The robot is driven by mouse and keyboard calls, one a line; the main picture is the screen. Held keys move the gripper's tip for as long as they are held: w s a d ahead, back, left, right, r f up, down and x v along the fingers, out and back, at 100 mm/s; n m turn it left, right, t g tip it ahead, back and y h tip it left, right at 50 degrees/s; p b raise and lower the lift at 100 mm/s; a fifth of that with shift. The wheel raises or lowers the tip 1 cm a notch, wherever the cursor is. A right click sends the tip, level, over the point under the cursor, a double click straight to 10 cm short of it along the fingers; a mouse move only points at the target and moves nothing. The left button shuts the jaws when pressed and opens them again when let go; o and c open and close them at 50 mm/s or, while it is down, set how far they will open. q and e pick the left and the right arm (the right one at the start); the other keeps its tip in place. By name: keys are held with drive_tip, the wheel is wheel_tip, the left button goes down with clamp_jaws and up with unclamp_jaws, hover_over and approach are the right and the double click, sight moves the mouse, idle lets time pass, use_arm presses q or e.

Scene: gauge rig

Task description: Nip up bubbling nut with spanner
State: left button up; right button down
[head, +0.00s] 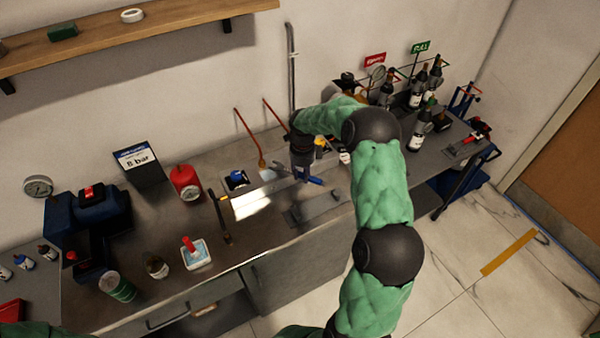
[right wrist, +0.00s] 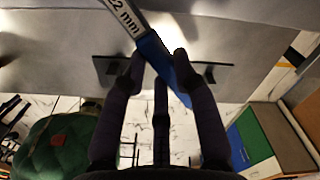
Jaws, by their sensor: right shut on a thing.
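My right gripper (head: 306,176) is low over the middle of the workbench and shut on the spanner. In the right wrist view its fingertips (right wrist: 158,62) close around the blue handle (right wrist: 170,72). A pale label ending in "2 mm" shows on the spanner towards the top, and the handle slants down to the right. In the head view only a bit of blue (head: 315,181) shows at the gripper. I cannot make out the nut or any bubbles. My left gripper is out of view.
Dark bottles (head: 415,140) crowd the right end. A vertical pipe (head: 291,70) rises behind.

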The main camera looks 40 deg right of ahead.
drive_tip(key=shift+r, duration=0.15)
drive_tip(key=shift+r+p, duration=1.15)
drive_tip(key=shift+r, duration=1)
